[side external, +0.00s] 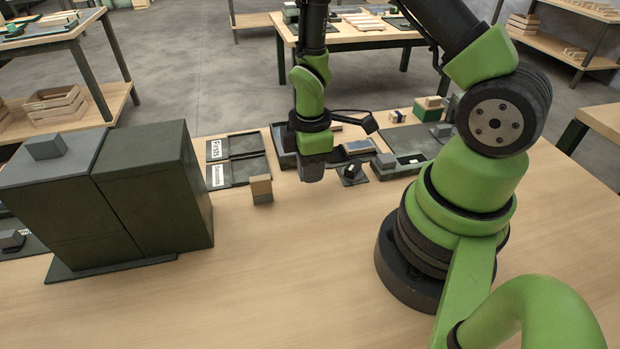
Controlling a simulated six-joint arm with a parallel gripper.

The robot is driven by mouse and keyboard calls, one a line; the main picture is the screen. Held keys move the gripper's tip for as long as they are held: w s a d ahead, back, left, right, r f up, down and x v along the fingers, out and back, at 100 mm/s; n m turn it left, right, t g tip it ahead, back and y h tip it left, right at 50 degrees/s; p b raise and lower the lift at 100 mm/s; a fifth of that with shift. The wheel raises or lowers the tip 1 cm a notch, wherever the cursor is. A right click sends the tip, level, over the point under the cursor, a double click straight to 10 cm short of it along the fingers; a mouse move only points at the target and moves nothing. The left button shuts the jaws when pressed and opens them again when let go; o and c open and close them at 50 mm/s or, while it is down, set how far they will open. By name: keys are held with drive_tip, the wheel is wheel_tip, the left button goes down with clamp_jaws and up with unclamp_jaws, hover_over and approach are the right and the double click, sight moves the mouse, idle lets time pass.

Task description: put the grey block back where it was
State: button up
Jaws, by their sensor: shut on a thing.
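My gripper (312,174) points down above the wooden table, left of my base. It is shut on a small grey thing that looks like a grey block, mostly hidden by the fingers and hard to tell apart from them. Another grey block (46,146) sits on top of the large dark cabinet at left. A further grey block (385,160) rests on a dark base right of my gripper.
The dark cabinet (160,190) is a tall obstacle at left. Two dark trays (247,145) with labels lie behind the wooden block. A small dark stand (351,175) is just right of my gripper. A green block (428,112) stands farther back. The table front (280,290) is clear.

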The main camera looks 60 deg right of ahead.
sight(310, 190)
drive_tip(key=shift+f, duration=1.8)
drive_tip(key=o, duration=0.9)
drive_tip(key=shift+f, duration=0.15)
drive_tip(key=shift+c, duration=0.2)
wheel_tip(310, 190, up, 12)
drive_tip(key=shift+r, duration=0.2)
drive_tip(key=s+a+r+m+t, duration=0.2)
drive_tip(key=s+r+m, duration=0.1)
drive_tip(key=r, duration=0.3)
drive_tip(key=s+a+r+m+t+y, duration=0.1)
drive_tip(key=s+a+r+m+t, duration=0.1)
drive_tip(key=s+a+r+m, duration=0.1)
drive_tip(key=s+a+r+m+t+y, duration=0.1)
drive_tip(key=s+a+r+m+t, duration=0.1)
drive_tip(key=r+m, duration=0.5)
wheel_tip(310, 190, up, 3)
drive_tip(key=shift+s+a+f+t, duration=0.15)
drive_tip(key=shift+s+t, duration=0.45)
drive_tip(key=shift+s, duration=0.55)
